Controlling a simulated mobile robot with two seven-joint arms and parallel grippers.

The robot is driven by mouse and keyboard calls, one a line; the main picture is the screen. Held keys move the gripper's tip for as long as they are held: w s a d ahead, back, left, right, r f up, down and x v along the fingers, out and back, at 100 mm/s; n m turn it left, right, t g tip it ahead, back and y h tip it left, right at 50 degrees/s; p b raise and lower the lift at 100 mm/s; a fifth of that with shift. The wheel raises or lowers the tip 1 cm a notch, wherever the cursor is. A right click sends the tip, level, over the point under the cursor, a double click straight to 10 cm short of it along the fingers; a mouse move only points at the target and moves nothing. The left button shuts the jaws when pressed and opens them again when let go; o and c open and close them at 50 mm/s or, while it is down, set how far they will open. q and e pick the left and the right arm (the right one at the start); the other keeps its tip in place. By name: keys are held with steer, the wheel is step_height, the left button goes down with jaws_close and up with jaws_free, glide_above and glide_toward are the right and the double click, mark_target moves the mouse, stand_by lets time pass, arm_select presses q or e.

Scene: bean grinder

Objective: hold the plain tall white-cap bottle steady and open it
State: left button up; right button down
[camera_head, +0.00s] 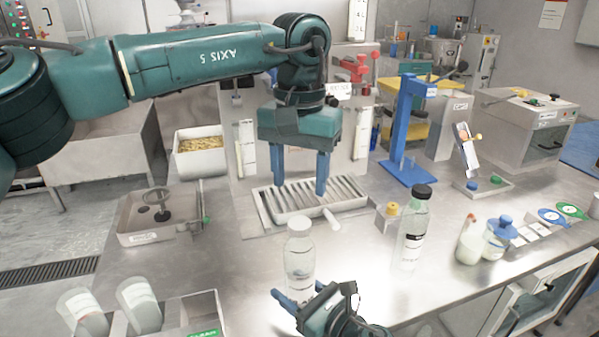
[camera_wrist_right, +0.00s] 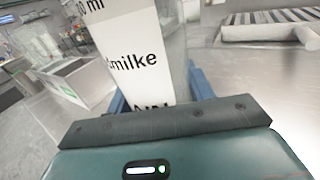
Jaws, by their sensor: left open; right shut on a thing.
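The tall white-cap bottle (camera_head: 299,262) is clear and stands upright near the front of the steel table, its white cap (camera_head: 299,227) on top. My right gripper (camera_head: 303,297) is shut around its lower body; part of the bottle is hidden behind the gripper. In the right wrist view the bottle (camera_wrist_right: 140,55) shows close up, its white label with black print between the blue fingers. My left gripper (camera_head: 299,178) is open and empty, pointing down with its blue fingers apart. It appears above and behind the cap in the picture, not touching it.
A black-cap bottle (camera_head: 411,232) stands to the right. A slatted tray (camera_head: 257,212) lies behind the white-cap bottle. Several jars, including a blue-lidded one (camera_head: 497,240), stand farther right. White containers (camera_head: 140,303) sit at the front left.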

mark_target(299, 223)
arm_select(q)
steer(key=shift+f+m, duration=0.2)
steer(key=shift+m, duration=0.2)
step_height(299, 223, down, 8)
steer(key=shift+r, duration=0.2)
